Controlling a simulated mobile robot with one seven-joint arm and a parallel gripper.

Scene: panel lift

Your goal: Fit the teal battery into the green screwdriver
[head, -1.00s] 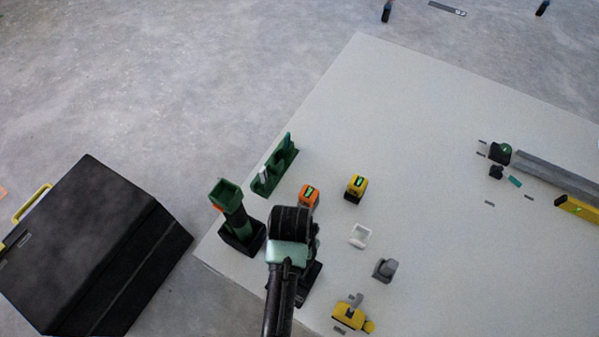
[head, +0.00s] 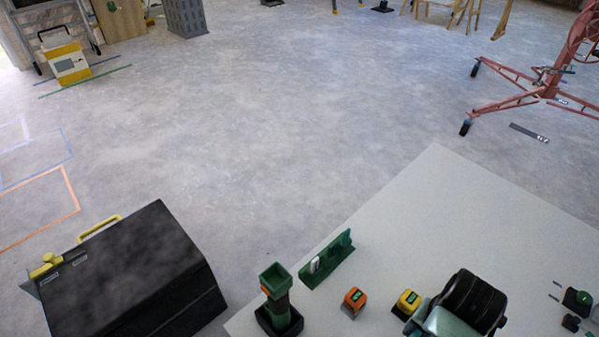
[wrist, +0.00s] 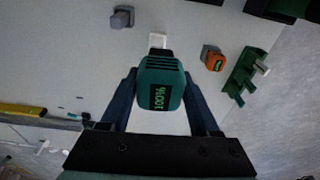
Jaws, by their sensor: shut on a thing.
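The green screwdriver (head: 279,301) stands upright on the table's near left corner in the head view, its square open end facing up. The teal battery (wrist: 160,88), with a lit "100%" panel, is between the fingers of my gripper (wrist: 157,82) in the wrist view. My gripper is shut on it and holds it above the table. In the head view my arm's end is at the lower right, right of the screwdriver and well apart from it.
An orange battery (head: 354,301), a yellow battery (head: 407,303) and a green rack (head: 330,262) stand on the table near the screwdriver. A white holder (wrist: 157,40) and a grey piece (wrist: 122,17) show in the wrist view. A black toolbox (head: 130,275) is left of the table.

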